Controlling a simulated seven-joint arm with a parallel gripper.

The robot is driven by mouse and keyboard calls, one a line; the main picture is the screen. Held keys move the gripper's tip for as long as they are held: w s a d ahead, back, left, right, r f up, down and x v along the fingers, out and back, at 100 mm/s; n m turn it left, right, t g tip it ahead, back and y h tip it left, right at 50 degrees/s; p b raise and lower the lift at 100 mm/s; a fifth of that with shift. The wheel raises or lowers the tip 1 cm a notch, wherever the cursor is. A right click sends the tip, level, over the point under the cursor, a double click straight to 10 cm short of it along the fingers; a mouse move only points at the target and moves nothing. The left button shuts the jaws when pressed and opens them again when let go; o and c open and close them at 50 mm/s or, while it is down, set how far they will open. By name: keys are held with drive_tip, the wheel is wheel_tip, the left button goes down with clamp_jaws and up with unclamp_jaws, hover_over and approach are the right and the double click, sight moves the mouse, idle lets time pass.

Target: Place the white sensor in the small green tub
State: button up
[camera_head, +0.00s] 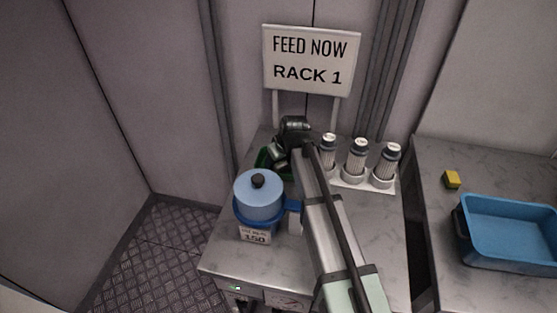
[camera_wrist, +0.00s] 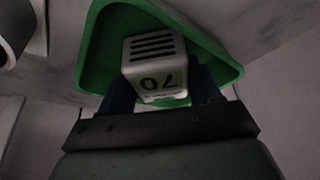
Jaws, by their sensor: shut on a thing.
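The white sensor (camera_wrist: 153,62) shows in the wrist view as a small block with dark slots on one face and the marking 70, seen upside down. My gripper (camera_wrist: 155,92) is shut on it, with a dark finger on each side. The small green tub (camera_wrist: 232,72) lies behind the sensor in the wrist view, and the sensor appears within its outline. I cannot tell whether the sensor touches the tub's floor. In the head view, the green tub (camera_head: 263,160) is mostly hidden behind my arm and the blue jug. The sensor is hidden there.
A blue lidded jug (camera_head: 258,197) marked 150 stands close in front of the tub. Several capped cylinders (camera_head: 357,158) stand in a white rack to the right. A sign (camera_head: 310,60) reads "FEED NOW RACK 1". A yellow block (camera_head: 452,179) and a blue tray (camera_head: 463,232) sit on the right bench.

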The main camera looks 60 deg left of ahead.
drive_tip(key=shift+f, duration=0.1)
drive_tip(key=o, duration=0.8)
drive_tip(key=v, duration=1.2)
